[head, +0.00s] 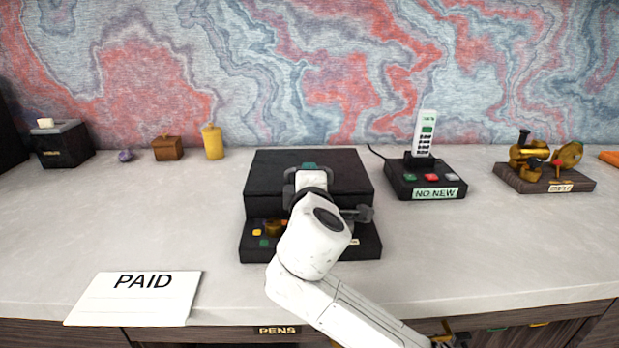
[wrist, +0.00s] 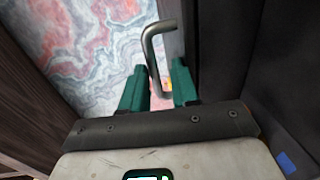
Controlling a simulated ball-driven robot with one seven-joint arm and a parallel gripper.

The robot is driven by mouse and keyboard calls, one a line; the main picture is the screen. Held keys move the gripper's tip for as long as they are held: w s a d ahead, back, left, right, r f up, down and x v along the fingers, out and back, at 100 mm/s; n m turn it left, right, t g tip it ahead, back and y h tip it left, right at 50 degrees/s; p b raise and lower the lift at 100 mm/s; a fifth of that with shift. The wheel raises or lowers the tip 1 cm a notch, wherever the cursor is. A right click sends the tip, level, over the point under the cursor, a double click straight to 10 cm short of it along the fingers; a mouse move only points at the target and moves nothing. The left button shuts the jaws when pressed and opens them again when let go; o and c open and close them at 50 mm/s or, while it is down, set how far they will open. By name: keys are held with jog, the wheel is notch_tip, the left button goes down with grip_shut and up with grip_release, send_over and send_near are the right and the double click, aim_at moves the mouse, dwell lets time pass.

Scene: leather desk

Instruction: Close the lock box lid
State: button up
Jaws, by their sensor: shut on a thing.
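The black lock box (head: 258,205) stands in the middle of the desk, with small coloured parts on its low front ledge. Its dark lid (head: 270,165) is at the top; my arm covers part of it, and I cannot tell how far it is open. My gripper (wrist: 160,88) has green fingertips, which sit either side of the bent metal handle (wrist: 150,50) in the wrist view. It is shut on this handle. In the head view my wrist hides most of the grip.
A phone base (head: 425,180) stands right of the box, with a brass device on a wooden block (head: 545,178) farther right. A PAID card (head: 135,298) lies at front left.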

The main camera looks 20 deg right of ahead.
jog(key=p+v, duration=0.1)
jog(key=v, duration=0.9)
jog(key=shift+s+p, duration=0.35)
jog(key=shift+s, duration=0.05)
jog(key=shift+a, duration=0.1)
